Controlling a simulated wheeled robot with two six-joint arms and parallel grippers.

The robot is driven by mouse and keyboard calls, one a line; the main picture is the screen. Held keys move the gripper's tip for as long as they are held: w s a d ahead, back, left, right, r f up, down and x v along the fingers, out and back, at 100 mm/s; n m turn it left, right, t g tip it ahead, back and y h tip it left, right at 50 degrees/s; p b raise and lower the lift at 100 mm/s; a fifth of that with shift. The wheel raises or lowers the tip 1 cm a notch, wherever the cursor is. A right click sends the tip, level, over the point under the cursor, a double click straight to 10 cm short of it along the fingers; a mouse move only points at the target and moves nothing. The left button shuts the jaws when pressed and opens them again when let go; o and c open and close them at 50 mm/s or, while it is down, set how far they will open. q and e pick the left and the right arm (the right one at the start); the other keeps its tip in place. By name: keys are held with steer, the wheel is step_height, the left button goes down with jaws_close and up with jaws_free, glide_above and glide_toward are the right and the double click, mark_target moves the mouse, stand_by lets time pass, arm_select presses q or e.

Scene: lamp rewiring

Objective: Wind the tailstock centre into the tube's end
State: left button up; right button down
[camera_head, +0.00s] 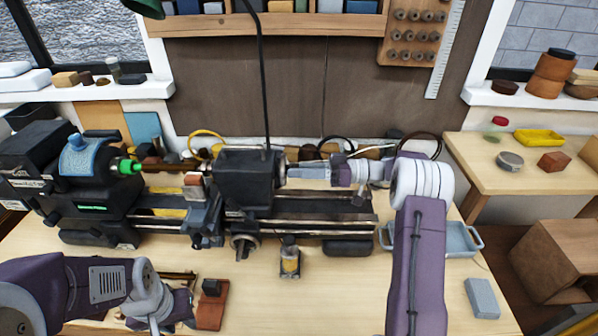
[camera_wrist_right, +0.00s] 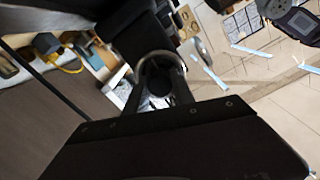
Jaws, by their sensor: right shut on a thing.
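The lathe's black tailstock (camera_head: 247,178) stands on the bed rails, right of the middle of the lathe. My right gripper (camera_head: 318,172) reaches in from the right, level with the tailstock's right end. In the right wrist view its fingers (camera_wrist_right: 160,92) are around a round, ring-like part (camera_wrist_right: 161,68), which looks like the tailstock handwheel. The headstock (camera_head: 90,175) is at the left, with a bright green ring (camera_head: 128,166) facing the tailstock. I cannot clearly make out the tube or the centre's tip. My left gripper (camera_head: 178,308) is low over the front of the bench; its fingers are unclear.
A brown block with a black top (camera_head: 210,303) sits beside my left gripper. A small jar (camera_head: 290,258) stands before the lathe. A blue-grey tray (camera_head: 458,240) and a grey block (camera_head: 482,298) lie at the right.

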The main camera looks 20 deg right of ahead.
steer(key=shift+r+m+p, duration=0.15)
steer(key=shift+m+p, duration=5.1)
steer(key=shift+m, duration=10.05)
steer(key=c, duration=1.1)
jaws_free()
steer(key=shift+o, duration=0.2)
steer(key=shift+d, duration=0.2)
